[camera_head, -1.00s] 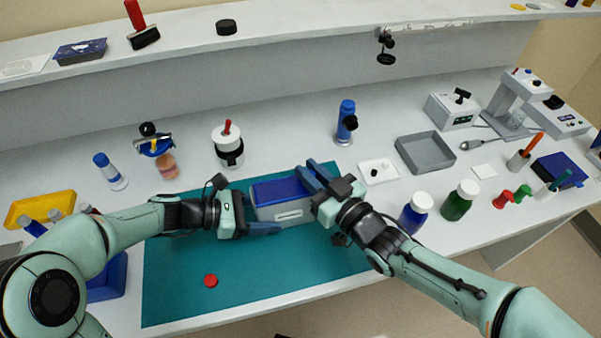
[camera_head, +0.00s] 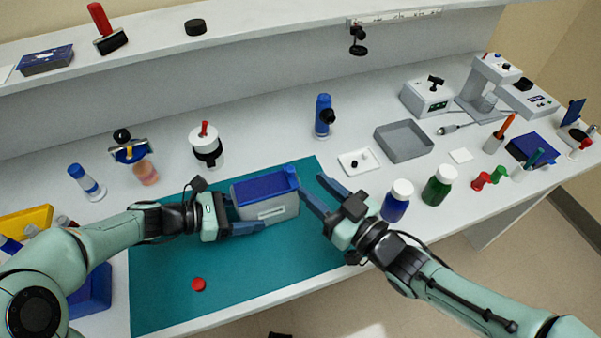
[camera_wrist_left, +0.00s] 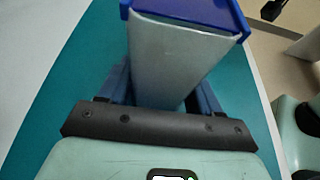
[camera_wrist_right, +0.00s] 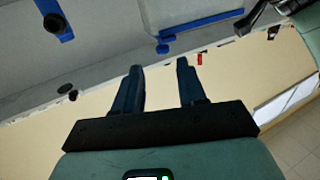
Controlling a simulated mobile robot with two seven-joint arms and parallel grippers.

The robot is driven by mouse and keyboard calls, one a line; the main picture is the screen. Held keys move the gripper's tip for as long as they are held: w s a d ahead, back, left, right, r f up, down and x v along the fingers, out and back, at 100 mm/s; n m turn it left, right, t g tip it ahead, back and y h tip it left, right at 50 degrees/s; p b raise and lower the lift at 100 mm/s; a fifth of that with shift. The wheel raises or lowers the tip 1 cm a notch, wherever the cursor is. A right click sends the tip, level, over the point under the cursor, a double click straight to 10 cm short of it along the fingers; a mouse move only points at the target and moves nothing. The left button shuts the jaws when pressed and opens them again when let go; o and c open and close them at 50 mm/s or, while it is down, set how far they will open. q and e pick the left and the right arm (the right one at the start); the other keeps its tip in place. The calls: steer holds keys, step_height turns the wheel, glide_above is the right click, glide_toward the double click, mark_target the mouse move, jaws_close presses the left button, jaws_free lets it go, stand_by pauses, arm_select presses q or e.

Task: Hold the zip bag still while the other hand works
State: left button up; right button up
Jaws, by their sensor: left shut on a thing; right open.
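The zip bag (camera_head: 278,208) stands upright on the teal mat, grey-sided with a blue top and a pale label. A small blue piece (camera_head: 291,172) sits at the right end of its top. My left gripper (camera_head: 240,222) is shut on the bag's left end. The left wrist view shows the bag's grey end (camera_wrist_left: 175,65) between the fingers. My right gripper (camera_head: 311,184) is open and empty, just right of the bag and apart from it. In the right wrist view its fingers (camera_wrist_right: 158,85) are spread with nothing between them.
The teal mat (camera_head: 170,255) has a red cap (camera_head: 198,284) near its front left. A white tray (camera_head: 345,170), blue jar (camera_head: 396,203) and green jar (camera_head: 438,188) stand to the right. A grey tray (camera_head: 404,141) lies behind. The mat's front is mostly clear.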

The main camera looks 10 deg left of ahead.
arm_select(q)
steer(key=shift+f, duration=0.1)
arm_select(e)
steer(key=shift+v, duration=2.35)
arm_select(q)
steer(key=o, duration=1.3)
steer(key=shift+c, duration=0.2)
